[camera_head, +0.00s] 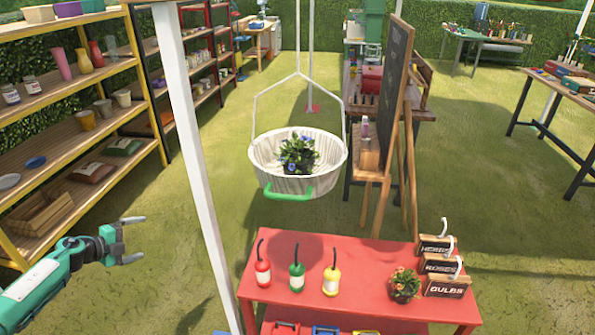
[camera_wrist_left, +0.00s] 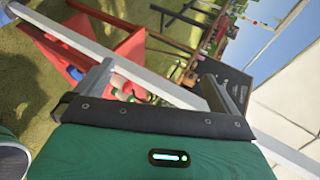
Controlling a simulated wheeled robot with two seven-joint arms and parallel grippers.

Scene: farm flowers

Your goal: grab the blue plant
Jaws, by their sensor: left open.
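The blue plant (camera_head: 299,154) has dark green leaves and blue-violet flowers. My left gripper (camera_head: 142,239) is open and empty at the lower left of the head view. It is well to the left of the basket and below it, with a white post between them. I cannot make out the blue plant in the left wrist view. My right gripper is not in view.
The white post (camera_head: 196,170) stands between my left arm and the basket. A red table (camera_head: 365,270) below the basket holds three bottles, an orange-flowered plant (camera_head: 404,285) and label signs (camera_head: 446,287). A chalkboard (camera_head: 394,85) stands right of the basket. Shelves (camera_head: 70,150) line the left side.

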